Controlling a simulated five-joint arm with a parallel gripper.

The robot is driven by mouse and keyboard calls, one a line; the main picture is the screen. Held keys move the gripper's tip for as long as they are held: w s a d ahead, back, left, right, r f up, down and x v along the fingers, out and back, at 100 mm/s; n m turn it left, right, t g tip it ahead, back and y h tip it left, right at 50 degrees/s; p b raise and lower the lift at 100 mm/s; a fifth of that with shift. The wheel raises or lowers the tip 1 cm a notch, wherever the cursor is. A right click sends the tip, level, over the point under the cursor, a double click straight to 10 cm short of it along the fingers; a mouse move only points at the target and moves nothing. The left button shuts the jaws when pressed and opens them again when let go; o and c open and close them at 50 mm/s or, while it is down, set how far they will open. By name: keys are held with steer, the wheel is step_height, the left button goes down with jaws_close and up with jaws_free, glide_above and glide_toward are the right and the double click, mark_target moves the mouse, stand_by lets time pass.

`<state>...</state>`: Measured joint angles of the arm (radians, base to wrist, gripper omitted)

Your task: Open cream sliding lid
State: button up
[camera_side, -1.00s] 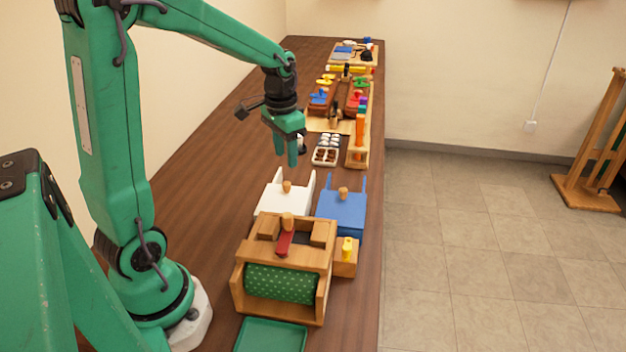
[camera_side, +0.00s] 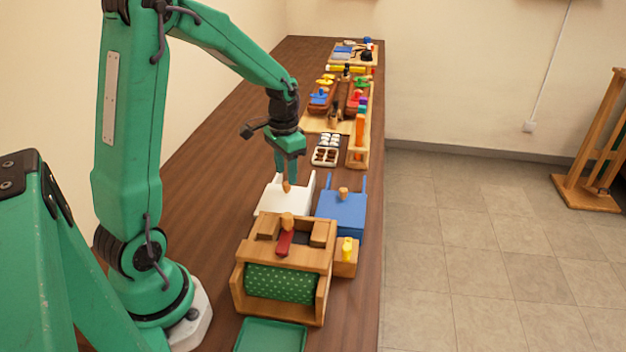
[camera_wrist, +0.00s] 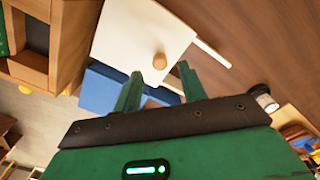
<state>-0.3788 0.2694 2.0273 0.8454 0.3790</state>
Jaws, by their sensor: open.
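The cream sliding lid (camera_side: 271,199) is the pale top of a box on the table, with a round wooden knob (camera_side: 286,187) on it. In the wrist view the lid (camera_wrist: 135,35) fills the upper middle, and its knob (camera_wrist: 159,61) lies beyond the fingertips. Two pale rails stick out at the lid's far end. My green gripper (camera_side: 287,178) is open and empty, just above the knob in the side view. In the wrist view its two fingers (camera_wrist: 160,82) stand apart. I cannot tell whether they touch the knob.
A blue box (camera_side: 343,213) with its own knob stands right of the cream one. A wooden frame (camera_side: 322,262) with a green dotted roll stands in front. A green tray (camera_side: 270,337) lies nearest. Bare table lies left.

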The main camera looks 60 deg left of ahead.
mark_target(286, 183)
steer(key=shift+f, duration=1.85)
jaws_close()
